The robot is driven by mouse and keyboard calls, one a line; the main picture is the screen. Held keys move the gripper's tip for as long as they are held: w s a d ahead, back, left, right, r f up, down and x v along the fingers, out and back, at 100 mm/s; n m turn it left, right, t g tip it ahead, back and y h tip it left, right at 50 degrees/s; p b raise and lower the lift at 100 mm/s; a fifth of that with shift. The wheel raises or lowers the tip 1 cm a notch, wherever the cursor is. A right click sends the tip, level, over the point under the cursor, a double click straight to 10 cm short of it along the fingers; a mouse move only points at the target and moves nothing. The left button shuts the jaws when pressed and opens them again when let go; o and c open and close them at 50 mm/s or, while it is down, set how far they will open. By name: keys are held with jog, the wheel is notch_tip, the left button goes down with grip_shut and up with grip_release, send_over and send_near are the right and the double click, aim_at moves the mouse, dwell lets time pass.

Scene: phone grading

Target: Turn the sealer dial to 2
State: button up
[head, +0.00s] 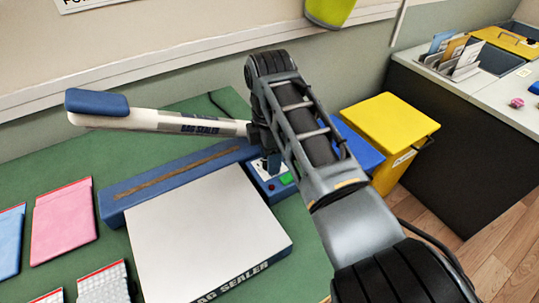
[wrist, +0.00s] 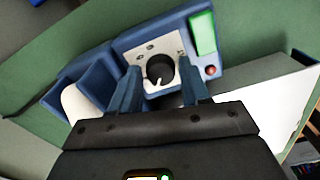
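The bag sealer has a blue body (head: 130,205), a white platform (head: 205,230) and a raised white lever with a blue handle (head: 97,103). Its dial (wrist: 160,70) is a round black knob with a white pointer line, on a pale plate in the wrist view. The pointer aims toward the bottom of that view, slightly left. The plate's marks are too small to read. My gripper (wrist: 160,80) is open, with one blue finger on each side of the dial. Whether the fingers touch it, I cannot tell. In the head view my arm mostly hides the gripper and dial.
A green switch (wrist: 203,34) and a red button (wrist: 211,71) sit beside the dial. Pink (head: 64,220) and blue pouches lie left on the green table (head: 50,170). A yellow bin (head: 390,125) stands right of the table.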

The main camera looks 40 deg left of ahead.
jog(key=shift+r+b, duration=0.5)
jog(key=shift+r, duration=3.35)
